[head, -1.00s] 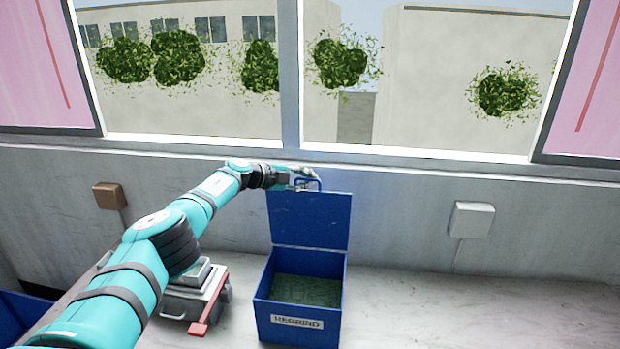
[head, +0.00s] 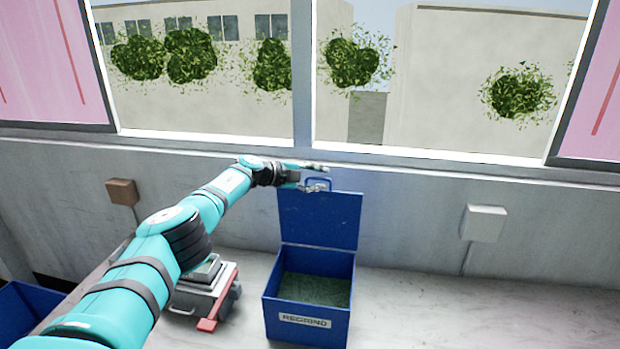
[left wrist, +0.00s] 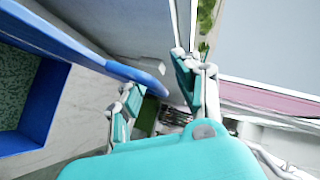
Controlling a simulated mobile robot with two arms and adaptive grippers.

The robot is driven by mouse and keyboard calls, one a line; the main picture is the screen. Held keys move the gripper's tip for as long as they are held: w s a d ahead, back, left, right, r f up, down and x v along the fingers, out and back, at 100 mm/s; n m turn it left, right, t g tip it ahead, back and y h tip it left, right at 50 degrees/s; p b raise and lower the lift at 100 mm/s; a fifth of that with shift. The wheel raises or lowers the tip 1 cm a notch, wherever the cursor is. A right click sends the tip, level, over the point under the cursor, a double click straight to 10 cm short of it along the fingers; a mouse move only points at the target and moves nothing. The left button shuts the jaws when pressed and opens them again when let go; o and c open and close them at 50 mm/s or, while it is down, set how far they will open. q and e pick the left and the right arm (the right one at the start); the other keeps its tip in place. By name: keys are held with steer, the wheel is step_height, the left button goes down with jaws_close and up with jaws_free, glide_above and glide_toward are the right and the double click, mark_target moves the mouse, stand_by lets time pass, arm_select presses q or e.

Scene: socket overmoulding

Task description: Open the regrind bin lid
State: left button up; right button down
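The blue regrind bin (head: 293,321) stands on the counter with its front label facing me. Its lid (head: 320,222) is open and stands upright at the back, with a loop handle (head: 321,182) on its top edge. Green granules (head: 314,289) lie inside. My left gripper (head: 320,177) is at the handle, its fingers spread apart. In the left wrist view, the two fingers (left wrist: 158,92) are apart, and a blue bar (left wrist: 120,70) of the lid side reaches toward the gap between them. I cannot tell whether a finger touches the handle. My right gripper is not in view.
A grey device with a red lever (head: 222,300) sits left of the bin, partly behind my left arm. A blue container (head: 25,305) is at the far left. The wall and window sill (head: 420,160) are close behind the lid. The counter right of the bin is clear.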

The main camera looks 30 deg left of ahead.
arm_select(q)
steer(key=shift+s+a+r, duration=0.1)
steer(key=shift+s+a, duration=0.25)
steer(key=v, duration=1.1)
steer(key=shift+d, duration=0.15)
